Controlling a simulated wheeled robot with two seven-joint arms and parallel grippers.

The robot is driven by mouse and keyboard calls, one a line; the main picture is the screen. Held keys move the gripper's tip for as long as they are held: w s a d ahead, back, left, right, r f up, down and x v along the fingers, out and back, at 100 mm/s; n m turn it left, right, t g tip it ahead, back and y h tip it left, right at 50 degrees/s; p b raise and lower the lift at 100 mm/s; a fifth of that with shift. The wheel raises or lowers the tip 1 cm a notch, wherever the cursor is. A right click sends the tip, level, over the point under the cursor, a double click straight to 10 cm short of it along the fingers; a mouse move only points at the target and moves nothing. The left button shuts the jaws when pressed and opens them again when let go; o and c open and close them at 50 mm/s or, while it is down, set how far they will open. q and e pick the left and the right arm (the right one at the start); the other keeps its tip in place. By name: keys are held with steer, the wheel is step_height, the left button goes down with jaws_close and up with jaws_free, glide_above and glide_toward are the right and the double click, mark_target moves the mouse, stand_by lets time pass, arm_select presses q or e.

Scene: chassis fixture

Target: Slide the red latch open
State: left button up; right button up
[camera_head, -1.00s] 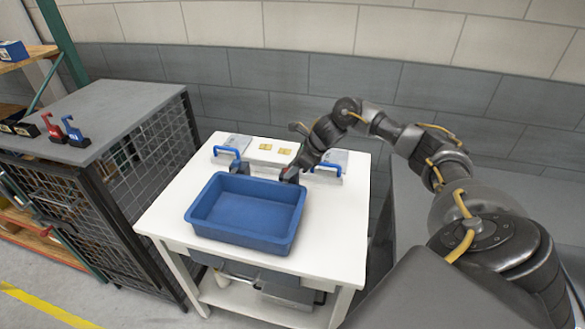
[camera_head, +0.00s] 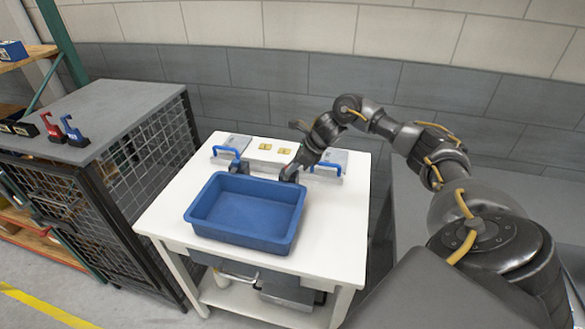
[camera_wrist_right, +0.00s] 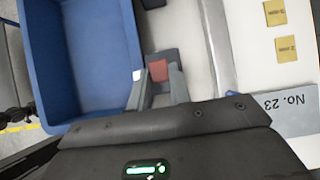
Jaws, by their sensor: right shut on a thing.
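The red latch (camera_wrist_right: 158,70) shows in the right wrist view as a small red block in a dark mount, beside the blue bin's wall. My right gripper (camera_wrist_right: 158,88) has its two grey fingers around it, one on each side, and is shut on it. In the head view my right gripper (camera_head: 290,174) reaches down at the far right corner of the blue bin (camera_head: 246,240), and the latch is hidden behind it there. My left gripper is not in view.
The bin sits on a white table (camera_head: 325,240). Behind it are two grey plates with blue handles (camera_head: 327,168) and two yellow labels (camera_head: 284,151). A dark mesh cage (camera_head: 150,150) stands left of the table. A wall closes the back.

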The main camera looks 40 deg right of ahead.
steer(key=shift+w+d+b, duration=0.45)
steer(key=shift+d, duration=0.15)
steer(key=o, duration=0.9)
steer(key=shift+c, duration=0.2)
steer(key=shift+r+p, duration=1.9)
steer(key=shift+r, duration=1.15)
